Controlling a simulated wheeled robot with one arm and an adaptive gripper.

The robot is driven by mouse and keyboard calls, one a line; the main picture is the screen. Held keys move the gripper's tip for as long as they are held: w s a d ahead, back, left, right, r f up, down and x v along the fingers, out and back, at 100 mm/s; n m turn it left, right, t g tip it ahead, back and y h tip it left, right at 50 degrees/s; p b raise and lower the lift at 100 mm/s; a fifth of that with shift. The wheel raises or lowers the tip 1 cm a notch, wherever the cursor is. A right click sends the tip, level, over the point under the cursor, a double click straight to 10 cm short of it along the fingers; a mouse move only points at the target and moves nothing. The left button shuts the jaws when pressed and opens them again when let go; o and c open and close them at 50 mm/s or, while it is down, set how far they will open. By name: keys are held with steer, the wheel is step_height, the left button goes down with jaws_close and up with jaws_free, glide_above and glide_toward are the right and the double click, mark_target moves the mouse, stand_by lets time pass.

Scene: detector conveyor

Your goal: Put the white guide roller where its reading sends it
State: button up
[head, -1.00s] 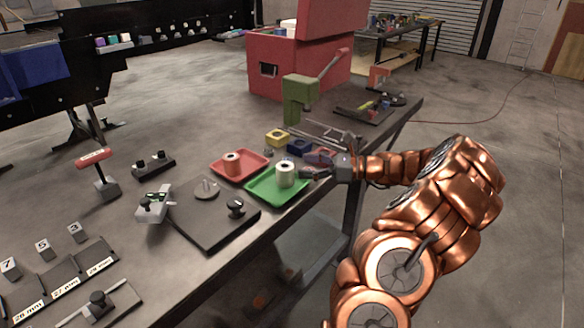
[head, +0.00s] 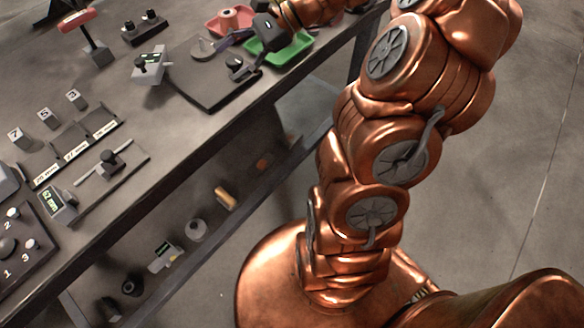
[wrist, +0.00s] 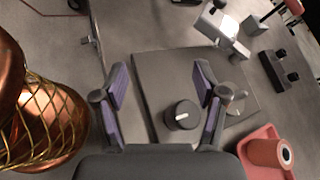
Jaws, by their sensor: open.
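The white guide roller cannot be made out in either current view. The green tray (head: 290,50) is partly covered by my gripper and arm, so part of its inside is hidden. My gripper (head: 236,55) is open and empty, above the dark plate (head: 190,85) beside the green tray. In the wrist view my gripper (wrist: 161,88) has its purple-padded fingers apart, with the plate's black knob (wrist: 182,115) showing between them. A round disc with a post (head: 202,48) stands on the plate. A grey device with a small screen (head: 150,64) stands at the plate's left edge.
A red tray (wrist: 246,150) with a reddish roller (wrist: 281,154) lies beside the plate. Three slots (head: 75,150) with mm labels and numbered blocks (head: 45,118) lie at left, near a gauge with a green readout (head: 52,203). A red-handled lever (head: 98,50) stands behind.

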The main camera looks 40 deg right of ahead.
steer(key=s+a+f+n+g+h, duration=0.2)
steer(key=s+a+n+g+h, duration=0.3)
steer(key=s+a+n, duration=0.5)
steer(key=s+d+f+n+h, duration=0.2)
steer(key=s+n+h, duration=0.1)
steer(key=s, duration=0.5)
steer(key=s+d+f+n+h, duration=0.2)
steer(key=s+n+h, duration=0.1)
steer(key=s, duration=0.6)
steer(key=shift+s+d+n+h, duration=0.2)
steer(key=shift+s+n+h, duration=0.1)
steer(key=shift+h, duration=0.3)
step_height(320, 180, up, 3)
steer(key=p, duration=0.3)
